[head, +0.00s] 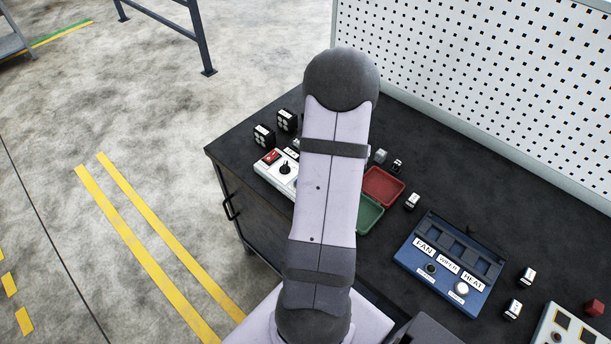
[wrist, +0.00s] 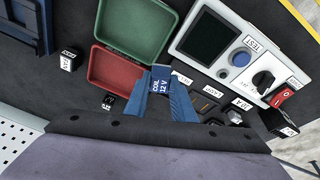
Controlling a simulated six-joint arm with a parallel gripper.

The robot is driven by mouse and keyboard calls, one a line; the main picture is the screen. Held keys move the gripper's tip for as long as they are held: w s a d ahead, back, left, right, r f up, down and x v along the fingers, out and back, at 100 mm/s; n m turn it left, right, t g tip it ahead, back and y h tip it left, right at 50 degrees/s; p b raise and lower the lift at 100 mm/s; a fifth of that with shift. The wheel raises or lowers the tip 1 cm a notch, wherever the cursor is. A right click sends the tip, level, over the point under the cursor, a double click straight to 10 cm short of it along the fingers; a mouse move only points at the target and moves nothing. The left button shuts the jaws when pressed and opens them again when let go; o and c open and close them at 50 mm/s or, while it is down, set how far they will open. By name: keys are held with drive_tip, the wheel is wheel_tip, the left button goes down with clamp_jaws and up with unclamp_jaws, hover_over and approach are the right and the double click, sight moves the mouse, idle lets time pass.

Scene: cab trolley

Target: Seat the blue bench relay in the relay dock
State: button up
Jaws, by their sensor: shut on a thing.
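The blue relay (wrist: 162,80), with a white label reading COIL 12 V, shows in the wrist view between the tips of my gripper (wrist: 164,92). My gripper is shut on it. The relay is over the black bench top, close to the red and green trays. A low dark block with orange-edged slots (wrist: 206,104) lies just right of my gripper in the wrist view; I cannot tell for sure whether it is the relay dock. In the head view my own arm hides the gripper and the relay.
A white tester (wrist: 238,58) with a screen, knob and red switch stands beside the green tray (wrist: 133,30) and red tray (wrist: 112,72). A blue panel (head: 449,262) labelled FAN and HEAT stands right of the trays. Several small black-and-white blocks lie around. A pegboard (head: 490,80) rises behind.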

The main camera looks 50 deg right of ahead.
drive_tip(key=s+d+r, duration=0.1)
drive_tip(key=s+d, duration=0.1)
drive_tip(key=d, duration=0.4)
drive_tip(key=w+r+n+t+y, duration=0.2)
drive_tip(key=w+r+n, duration=0.3)
drive_tip(key=n, duration=0.9)
drive_tip(key=shift+w+d+r+t+y, duration=0.3)
drive_tip(key=shift+w+d+y, duration=0.15)
drive_tip(key=shift+w, duration=0.55)
drive_tip(key=shift+f, duration=0.2)
drive_tip(key=shift+s+f+b+x, duration=0.1)
drive_tip(key=shift+s+b+x, duration=0.3)
drive_tip(key=shift+b+x, duration=0.95)
drive_tip(key=shift+s+f+b+x, duration=0.1)
drive_tip(key=shift+s+b+x, duration=0.45)
drive_tip(key=shift+x, duration=1.35)
drive_tip(key=shift+s+f+b+x, duration=0.1)
drive_tip(key=shift+s+b+x, duration=0.1)
drive_tip(key=shift+b+x, duration=1.2)
drive_tip(key=shift+a+f, duration=0.1)
drive_tip(key=shift+f, duration=0.4)
